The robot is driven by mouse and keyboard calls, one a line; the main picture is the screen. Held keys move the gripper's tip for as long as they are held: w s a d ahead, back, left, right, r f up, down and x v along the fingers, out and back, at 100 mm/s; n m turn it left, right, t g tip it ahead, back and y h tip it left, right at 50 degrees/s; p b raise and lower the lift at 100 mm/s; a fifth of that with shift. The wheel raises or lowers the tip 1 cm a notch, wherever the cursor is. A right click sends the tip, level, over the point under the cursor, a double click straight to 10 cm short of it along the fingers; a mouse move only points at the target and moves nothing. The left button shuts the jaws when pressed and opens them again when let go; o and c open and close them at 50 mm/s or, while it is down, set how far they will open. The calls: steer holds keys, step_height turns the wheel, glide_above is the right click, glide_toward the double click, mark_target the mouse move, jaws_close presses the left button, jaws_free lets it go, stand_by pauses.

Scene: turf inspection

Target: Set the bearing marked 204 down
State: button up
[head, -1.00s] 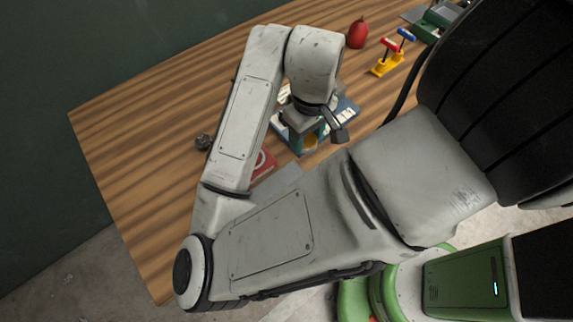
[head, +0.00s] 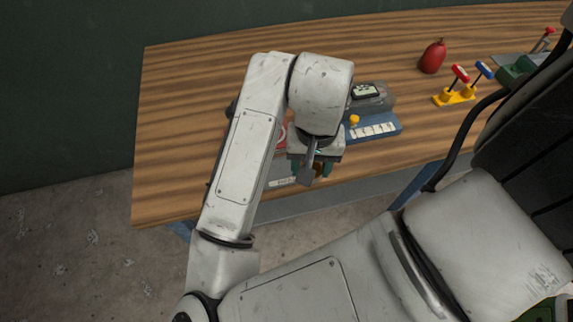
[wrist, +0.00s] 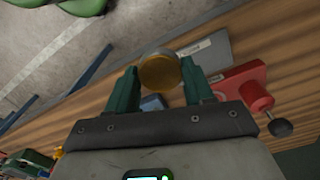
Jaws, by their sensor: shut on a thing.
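My gripper (wrist: 162,88) is shut on a round, brass-coloured bearing (wrist: 160,72), held between its two green fingers. No mark can be read on the bearing. In the head view my gripper (head: 311,168) hangs near the bench's front edge, and the bearing is mostly hidden there. A flat grey plate with a white label (wrist: 211,53) lies on the bench just beyond the bearing in the wrist view. Its labelled end also shows in the head view (head: 282,181), left of my gripper. I cannot tell whether the bearing touches anything below.
A red block with a black knob (wrist: 256,97) lies right of the fingers. A blue labelled tray (head: 374,131) and a grey device with a display (head: 367,93) are close by. A red bulb (head: 433,57) and yellow tool stand (head: 455,97) stand farther right. The left bench is clear.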

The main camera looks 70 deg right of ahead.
steer(key=w+d+f, duration=0.1)
steer(key=w+d, duration=0.1)
steer(key=w, duration=0.1)
steer(key=p, duration=0.1)
glide_above(286, 170)
step_height(286, 170, down, 6)
steer(key=shift+s+a+f, duration=0.1)
steer(key=shift+s, duration=0.05)
steer(key=shift+w+f+p, duration=0.2)
steer(key=shift+f+p, duration=0.1)
steer(key=shift+f, duration=1.4)
steer(key=shift+f, duration=0.2)
steer(key=o, duration=1.3)
steer(key=shift+r, duration=0.1)
